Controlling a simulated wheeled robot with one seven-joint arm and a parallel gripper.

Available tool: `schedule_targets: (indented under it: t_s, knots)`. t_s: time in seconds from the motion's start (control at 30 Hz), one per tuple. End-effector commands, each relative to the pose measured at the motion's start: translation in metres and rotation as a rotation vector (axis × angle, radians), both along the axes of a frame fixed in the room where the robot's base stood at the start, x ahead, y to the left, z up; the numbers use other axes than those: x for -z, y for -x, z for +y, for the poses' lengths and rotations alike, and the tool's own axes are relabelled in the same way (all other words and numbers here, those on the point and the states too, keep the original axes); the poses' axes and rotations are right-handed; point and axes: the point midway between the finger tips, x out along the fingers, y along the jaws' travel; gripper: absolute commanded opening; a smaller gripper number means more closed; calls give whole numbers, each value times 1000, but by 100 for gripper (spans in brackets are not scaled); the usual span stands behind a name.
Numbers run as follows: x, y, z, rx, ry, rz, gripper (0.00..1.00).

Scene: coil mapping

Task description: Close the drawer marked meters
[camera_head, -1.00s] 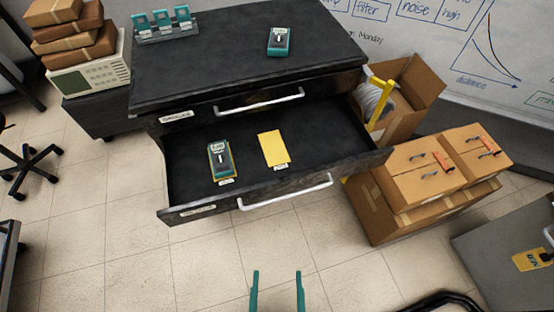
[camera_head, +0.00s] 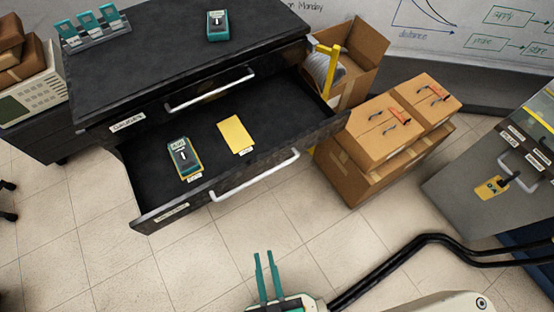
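The open drawer (camera_head: 162,210) is the lower one in a black cabinet and is pulled well out. Its white bar handle (camera_head: 255,177) is on the front. The label at its front left is too small to read. In the drawer lie a teal meter (camera_head: 184,157) on a yellow card and another, bare yellow card (camera_head: 235,134). The closed upper drawer has its own white handle (camera_head: 208,90). My gripper (camera_head: 263,253) has teal fingers and is empty, in front of and below the open drawer, apart from the handle. A gap shows between the fingers.
Another teal meter (camera_head: 217,26) and a rack of teal units (camera_head: 93,29) stand on the cabinet top. Cardboard boxes (camera_head: 370,150) stand right of the drawer. A grey surface with a yellow tag (camera_head: 491,187) is at far right. The tiled floor in front is clear.

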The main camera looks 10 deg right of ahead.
Motion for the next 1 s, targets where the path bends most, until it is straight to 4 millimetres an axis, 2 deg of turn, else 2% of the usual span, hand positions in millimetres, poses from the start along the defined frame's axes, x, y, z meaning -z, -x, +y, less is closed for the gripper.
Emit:
schedule_targets:
  t_s: [0.07,0.17,0.4,0.5,0.63,0.73,0.83,0.93,1.0]
  knots:
    - [6,-2,-4,10,-8,8,0]
    - [28,-8,-20,52,-41,47,0]
    - [125,-34,-89,232,-256,214,0]
    - [159,-45,-115,297,-377,273,0]
    - [194,-64,-143,359,-556,327,0]
    - [210,-81,-162,384,-704,349,0]
    - [217,-100,-178,387,-862,353,0]
    - [213,-122,-192,363,-1021,337,0]
    - [204,-137,-202,327,-1130,314,0]
